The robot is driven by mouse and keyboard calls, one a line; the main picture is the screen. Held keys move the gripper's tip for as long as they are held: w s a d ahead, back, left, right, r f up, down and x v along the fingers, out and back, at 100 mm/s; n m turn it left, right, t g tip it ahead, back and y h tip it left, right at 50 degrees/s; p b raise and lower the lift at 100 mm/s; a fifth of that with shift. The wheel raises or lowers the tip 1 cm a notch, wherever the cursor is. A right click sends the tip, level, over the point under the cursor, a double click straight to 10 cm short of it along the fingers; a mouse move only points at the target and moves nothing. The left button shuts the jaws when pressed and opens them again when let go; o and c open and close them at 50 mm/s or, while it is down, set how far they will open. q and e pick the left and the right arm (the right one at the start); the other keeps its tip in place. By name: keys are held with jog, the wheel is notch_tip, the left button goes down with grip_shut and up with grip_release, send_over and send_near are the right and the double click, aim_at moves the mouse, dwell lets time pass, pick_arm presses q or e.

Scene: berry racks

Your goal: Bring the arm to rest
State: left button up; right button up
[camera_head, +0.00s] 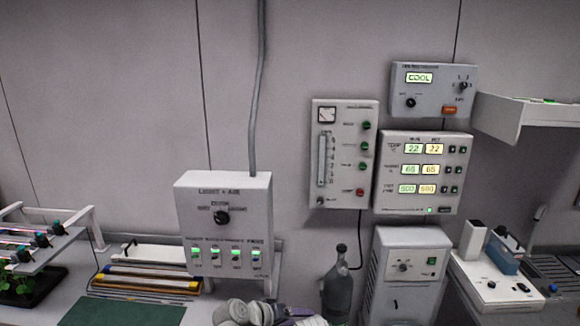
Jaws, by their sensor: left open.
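My left gripper (290,314) shows only in part at the bottom edge of the head view, with rounded grey-white arm parts beside it. It is low in front of the bench, below the light and air control box (225,235) and left of a dark grey bottle (338,291). Its jaws are open, and I see nothing held in it. The fingertips are mostly cut off by the frame's lower edge. My right gripper is not in view.
Wall panels hang at right: a gauge panel (343,150), a display panel (422,173) and a cooling panel (432,90). A grey-white unit (403,270) stands right of the bottle. A plant rack (45,248) is at left. A green mat (125,312) lies bare.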

pick_arm(q)
jog(key=s+a+f+m+g+y, duration=0.2)
jog(key=s+a+f+g+y, duration=0.1)
jog(key=s, duration=0.4)
jog(key=s+a+f+m+g+y, duration=0.3)
jog(key=s+f+y, duration=0.3)
jog(key=s, duration=0.2)
jog(key=shift+s+a+f+g+y+b, duration=0.25)
jog(key=shift+a+f+g+y+b, duration=0.1)
jog(key=shift+a+g, duration=0.15)
jog(key=shift+o, duration=0.3)
jog(key=shift+d, duration=0.1)
